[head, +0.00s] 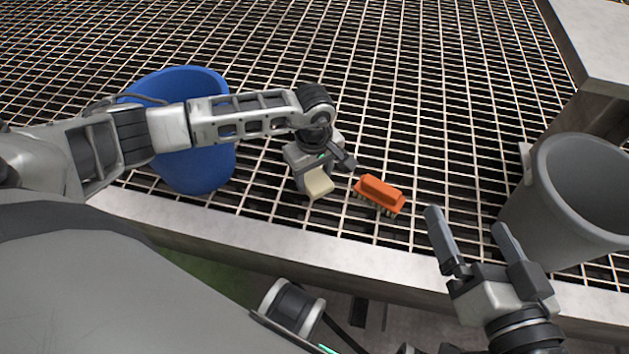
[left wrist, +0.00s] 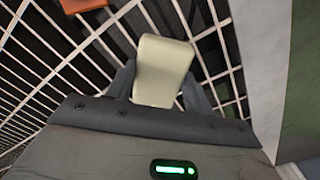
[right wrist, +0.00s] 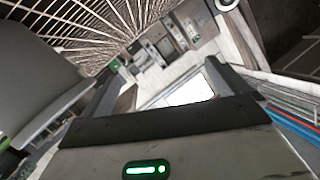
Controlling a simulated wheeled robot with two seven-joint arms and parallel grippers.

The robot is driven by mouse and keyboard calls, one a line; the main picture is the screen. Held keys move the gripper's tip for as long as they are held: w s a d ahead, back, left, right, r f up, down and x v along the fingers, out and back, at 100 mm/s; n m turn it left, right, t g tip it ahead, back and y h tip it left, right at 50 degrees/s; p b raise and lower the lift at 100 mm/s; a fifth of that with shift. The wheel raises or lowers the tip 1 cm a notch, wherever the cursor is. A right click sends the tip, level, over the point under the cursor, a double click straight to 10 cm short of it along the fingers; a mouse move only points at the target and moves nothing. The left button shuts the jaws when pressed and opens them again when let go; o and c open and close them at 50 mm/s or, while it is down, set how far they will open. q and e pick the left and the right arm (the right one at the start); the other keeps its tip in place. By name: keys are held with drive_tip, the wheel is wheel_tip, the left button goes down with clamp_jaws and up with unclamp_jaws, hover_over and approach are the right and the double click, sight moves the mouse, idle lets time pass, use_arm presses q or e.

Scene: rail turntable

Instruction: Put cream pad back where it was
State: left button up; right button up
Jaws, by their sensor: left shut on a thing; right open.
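The cream pad (head: 319,183) is a small pale block held in my left gripper (head: 330,172), over the grating near its front edge. In the left wrist view the pad (left wrist: 162,70) sits between the two fingers (left wrist: 160,88), and its far end sticks out past them. Whether the pad touches the grating I cannot tell. My right gripper (head: 472,238) is open and empty at the front right, left of the grey bin. In the right wrist view its fingers (right wrist: 172,90) stand apart with nothing between them.
An orange brush (head: 380,193) lies on the grating (head: 420,100) just right of the pad. A blue bin (head: 200,165) stands behind my left arm. A grey bin (head: 560,215) stands at the right. A metal edge (head: 250,236) runs along the front. The grating behind the brush is clear.

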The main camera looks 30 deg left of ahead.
sight(315, 177)
use_arm(q)
wheel_tip(315, 177, down, 2)
drive_tip(key=shift+d+f, duration=0.1)
drive_tip(key=shift+f, duration=0.05)
drive_tip(key=shift+f+b, duration=0.15)
drive_tip(key=shift+b, duration=0.25)
drive_tip(key=o, duration=0.9)
use_arm(e)
drive_tip(key=shift+w+a+r+m+t+y, duration=0.15)
drive_tip(key=shift+r+m+t+y, duration=0.2)
drive_tip(key=shift+r, duration=0.35)
use_arm(q)
drive_tip(key=shift+r, duration=0.25)
wheel_tip(315, 177, up, 12)
drive_tip(key=p, duration=0.4)
drive_tip(key=shift+p, duration=0.4)
use_arm(e)
drive_tip(key=shift+d+f+n+g+h, duration=0.6)
drive_tip(key=shift+f+n+g+h, duration=0.1)
drive_tip(key=shift+n+h, duration=0.15)
